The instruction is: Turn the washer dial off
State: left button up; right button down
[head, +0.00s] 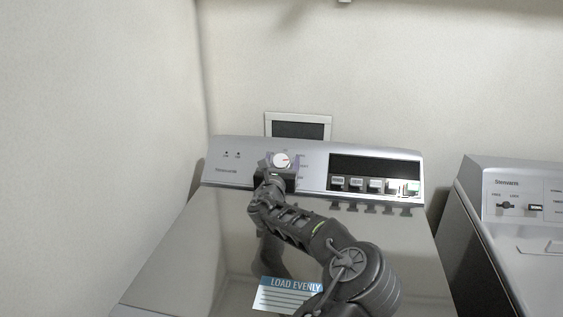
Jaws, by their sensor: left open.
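The washer (185,255) has a slanted control panel at its back. Its round white dial (282,160) with a small red mark sits on the left half of that panel. My left gripper (282,163) is at the dial, open, with one fingertip to each side of it. I cannot tell whether the fingers touch the dial. The gripper body hides the panel just below the dial. My left arm reaches up over the lid from the lower right. My right gripper is not in view.
A row of several buttons (375,185) under a dark display (375,167) lies right of the dial. A second appliance (520,190) stands at the right. A wall (90,140) rises close on the left. A "LOAD EVENLY" label (285,295) is on the lid.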

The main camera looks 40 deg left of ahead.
pick_arm(q)
jog(key=shift+c, duration=0.4)
jog(key=c, duration=1.3)
